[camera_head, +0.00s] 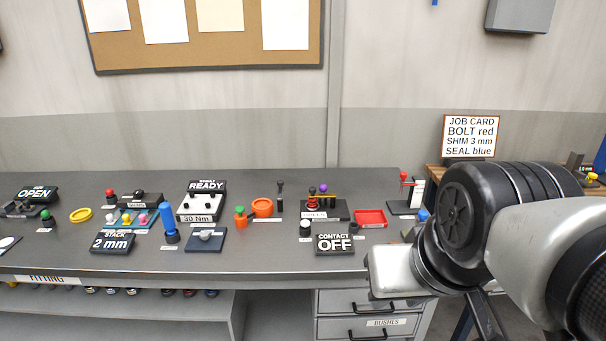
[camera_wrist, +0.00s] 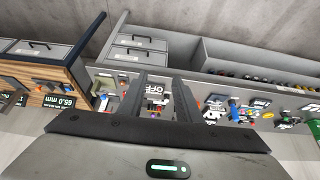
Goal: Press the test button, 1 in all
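No label reading "test" can be made out, so I cannot tell for sure which control is the test button. A green-topped black button (camera_head: 47,218) stands at the far left, by the "OPEN" sign (camera_head: 38,194). My gripper (camera_wrist: 158,88) shows in the wrist view with its two dark fingers apart and nothing between them. The "OFF" sign (camera_wrist: 155,88) shows upside down beyond the fingers. In the head view my wrist is at the right, beside the bench's front edge.
A job card (camera_head: 470,137) stands at the right. Drawers (camera_head: 368,327) are below the bench.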

